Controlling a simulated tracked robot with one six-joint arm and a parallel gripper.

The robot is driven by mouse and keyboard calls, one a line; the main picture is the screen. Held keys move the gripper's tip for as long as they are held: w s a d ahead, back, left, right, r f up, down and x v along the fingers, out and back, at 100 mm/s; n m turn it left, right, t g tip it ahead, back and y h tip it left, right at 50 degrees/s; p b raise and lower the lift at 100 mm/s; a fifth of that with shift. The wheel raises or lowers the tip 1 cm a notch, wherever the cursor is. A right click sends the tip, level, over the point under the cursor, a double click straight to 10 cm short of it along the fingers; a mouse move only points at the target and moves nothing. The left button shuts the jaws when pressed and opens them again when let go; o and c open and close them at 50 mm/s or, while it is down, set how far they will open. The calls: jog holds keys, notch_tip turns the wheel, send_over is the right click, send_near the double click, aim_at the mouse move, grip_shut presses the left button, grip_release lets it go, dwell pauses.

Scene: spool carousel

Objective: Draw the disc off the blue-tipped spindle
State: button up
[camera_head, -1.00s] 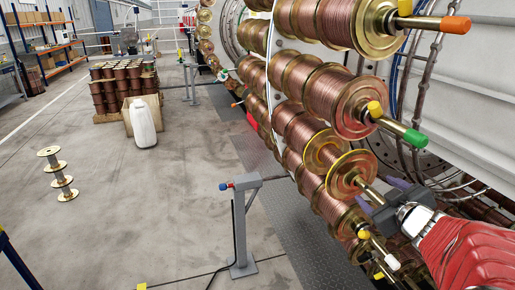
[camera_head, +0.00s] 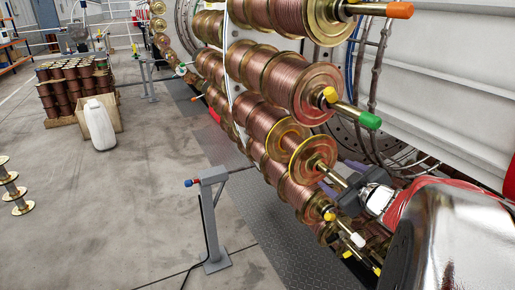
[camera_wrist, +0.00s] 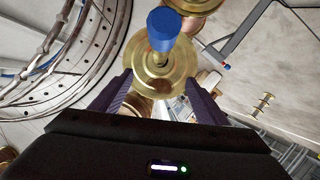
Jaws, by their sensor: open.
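The blue tip (camera_wrist: 162,28) of a spindle stands at the top middle of the wrist view. A round gold disc (camera_wrist: 148,66) sits on that spindle, just behind the tip. My gripper (camera_wrist: 160,88) is open and empty, with one purple finger on each side of the disc's lower part. I cannot tell whether the fingers touch it. In the head view my gripper (camera_head: 341,182) is by the end of a spindle with a gold disc (camera_head: 312,154) at the end of a copper spool row. The blue tip is hidden there.
Neighbouring spindles have orange (camera_head: 400,10), green (camera_head: 370,121) and white (camera_head: 357,240) tips close around my gripper. A grey post (camera_head: 211,222) with a rod stands left of the carousel. A white canister (camera_head: 100,124) stands farther off. Open floor lies at left.

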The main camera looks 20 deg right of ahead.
aim_at(341, 181)
jog(key=shift+x, duration=5.5)
jog(key=c, duration=1.5)
jog(key=shift+c, duration=0.6)
jog(key=shift+n, duration=0.3)
jog(key=shift+s+d+r, duration=0.1)
jog(key=shift+s+r, duration=0.05)
jog(key=shift+s, duration=2.1)
jog(key=shift+s+r, duration=0.1)
jog(key=shift+s, duration=2.15)
jog(key=shift+s, duration=0.1)
jog(key=s, duration=0.8)
jog(key=shift+s+d, duration=0.2)
jog(key=shift+s, duration=0.2)
jog(key=shift+s, duration=0.15)
